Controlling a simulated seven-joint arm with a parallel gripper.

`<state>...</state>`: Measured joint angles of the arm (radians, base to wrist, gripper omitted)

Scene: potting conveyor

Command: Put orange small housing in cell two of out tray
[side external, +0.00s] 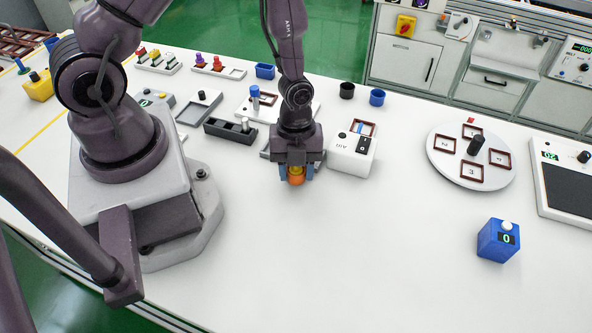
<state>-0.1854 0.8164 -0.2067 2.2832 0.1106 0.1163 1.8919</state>
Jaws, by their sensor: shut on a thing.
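My gripper (296,174) points down over the white table, near the middle of the side external view, its blue fingertips shut on a small orange housing (297,181). The housing shows between the fingers; its upper part is hidden by the gripper. Whether it touches the table is hard to tell. I cannot tell which tray is the out tray. A dark compartmented tray (218,128) lies left of my gripper, with a light peg standing at its right end. A white rack (236,73) with coloured pieces stands farther back.
A white machine (340,165) stands close right of my gripper. Farther right are a round numbered turntable (448,145), a blue box with a display (495,245) and a dark-topped panel (570,200). Black (347,91) and blue (377,97) cups stand behind. The front middle table is clear.

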